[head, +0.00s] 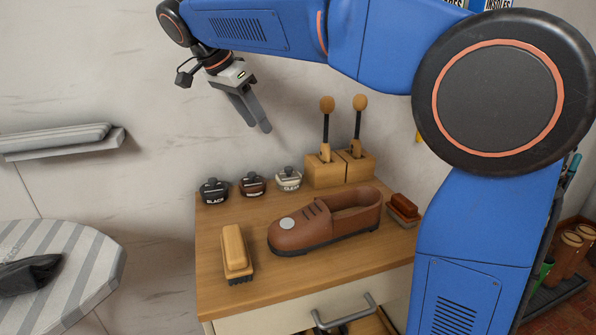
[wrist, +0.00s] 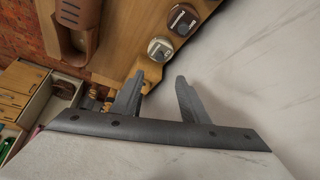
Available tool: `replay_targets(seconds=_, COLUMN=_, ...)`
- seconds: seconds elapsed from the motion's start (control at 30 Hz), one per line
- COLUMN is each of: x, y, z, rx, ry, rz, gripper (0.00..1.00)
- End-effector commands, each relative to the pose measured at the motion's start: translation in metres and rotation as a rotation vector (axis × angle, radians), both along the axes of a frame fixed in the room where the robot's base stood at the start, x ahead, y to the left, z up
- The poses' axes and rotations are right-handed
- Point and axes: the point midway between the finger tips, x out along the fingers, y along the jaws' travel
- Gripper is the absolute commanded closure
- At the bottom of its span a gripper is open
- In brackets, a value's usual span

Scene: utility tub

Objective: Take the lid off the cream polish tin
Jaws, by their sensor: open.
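The cream polish tin (head: 288,182) stands at the back of the wooden cabinet top, rightmost in a row of three tins, with its knobbed lid on. In the wrist view the cream tin (wrist: 160,48) lies just beyond the fingertips. My gripper (head: 263,128) is open and empty, in the air above and slightly left of the cream tin in the head view. Its two spread fingers show in the wrist view (wrist: 159,80), with nothing between them.
The brown tin (head: 252,185) and black tin (head: 214,192) stand left of the cream one. Wooden boxes with knobbed rods (head: 325,172) stand close on its right. A brown shoe (head: 325,222), a brush (head: 235,252) and a red-brown block (head: 403,207) occupy the front. The wall (head: 150,150) is close behind.

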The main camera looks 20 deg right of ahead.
Motion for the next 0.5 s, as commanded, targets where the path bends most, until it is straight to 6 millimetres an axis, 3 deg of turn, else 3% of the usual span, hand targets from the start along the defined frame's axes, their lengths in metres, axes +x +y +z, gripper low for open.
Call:
replay_targets(seconds=0.17, x=0.004, y=-0.004, z=-0.011, rx=-0.002, ry=-0.005, rz=-0.011, gripper=0.59)
replay_targets(seconds=0.5, x=0.015, y=-0.033, z=-0.063, rx=-0.003, ry=-0.003, rz=-0.011, gripper=0.59)
